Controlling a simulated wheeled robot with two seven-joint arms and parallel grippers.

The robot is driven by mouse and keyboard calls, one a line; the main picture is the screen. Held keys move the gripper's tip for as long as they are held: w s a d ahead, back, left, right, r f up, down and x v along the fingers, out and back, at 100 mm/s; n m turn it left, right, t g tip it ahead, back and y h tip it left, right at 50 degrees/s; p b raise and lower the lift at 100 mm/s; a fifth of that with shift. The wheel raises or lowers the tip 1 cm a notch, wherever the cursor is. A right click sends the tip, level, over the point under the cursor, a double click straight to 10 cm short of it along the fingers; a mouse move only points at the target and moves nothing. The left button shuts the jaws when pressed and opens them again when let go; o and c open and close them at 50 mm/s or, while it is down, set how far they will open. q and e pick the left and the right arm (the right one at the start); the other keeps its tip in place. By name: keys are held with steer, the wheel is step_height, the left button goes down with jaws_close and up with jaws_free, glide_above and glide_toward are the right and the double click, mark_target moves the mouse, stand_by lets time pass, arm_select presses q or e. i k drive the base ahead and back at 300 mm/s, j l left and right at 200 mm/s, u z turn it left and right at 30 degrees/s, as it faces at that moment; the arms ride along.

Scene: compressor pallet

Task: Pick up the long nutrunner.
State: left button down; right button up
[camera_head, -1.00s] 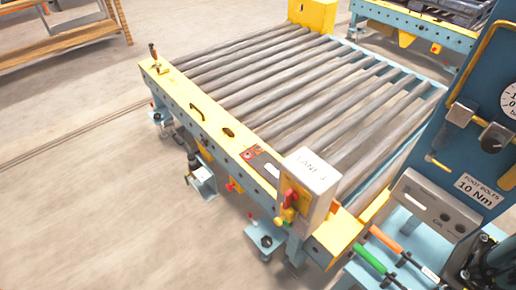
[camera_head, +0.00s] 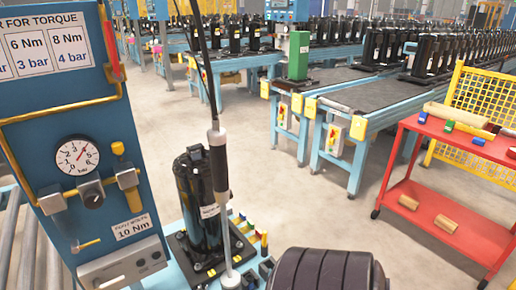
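The long nutrunner (camera_head: 221,168) hangs upright from a dark cable, left of the picture's middle. It has a light collar, a dark grip and a long thin grey shaft that reaches down near the fixture plate. Whether its tip touches anything is unclear. A black compressor (camera_head: 197,200) stands just behind and left of it, partly covered by the tool. Neither gripper shows in this view, so their hold is not seen.
A blue panel (camera_head: 60,130) with a pressure gauge (camera_head: 77,155) stands at the left. Small coloured parts (camera_head: 255,238) lie beside the compressor. A red cart (camera_head: 440,210) stands at the right, with a yellow mesh fence (camera_head: 475,110) behind. Open floor lies between.

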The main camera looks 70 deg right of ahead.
mark_target(216, 137)
steer(key=z, duration=1.85)
steer(key=i+l+u, duration=0.1)
steer(key=l, duration=0.15)
